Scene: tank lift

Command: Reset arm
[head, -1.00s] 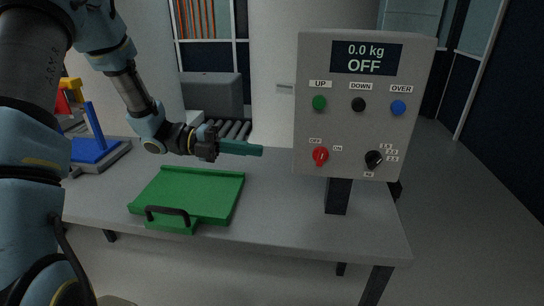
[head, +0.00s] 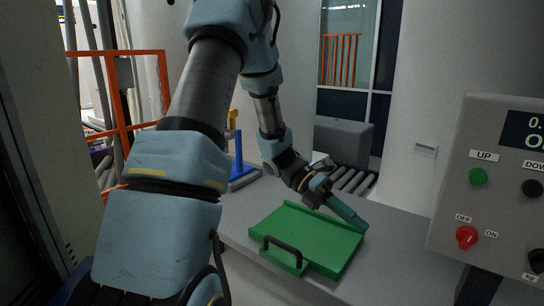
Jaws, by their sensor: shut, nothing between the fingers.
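My gripper (head: 347,212) is at the end of my arm in the middle of the head view. Its teal fingers are shut with nothing held, and they point down to the right over the far right part of the green tray (head: 307,239). I cannot tell whether the fingertips touch the tray. The tray lies on the grey table with its black handle (head: 282,248) toward me. My arm hides part of the table's left side.
A grey control box (head: 495,190) with buttons and knobs stands at the right, cut off by the picture edge. A blue stand (head: 238,165) is behind my arm. A roller conveyor (head: 350,180) lies beyond the table. An orange railing (head: 118,110) is at the left.

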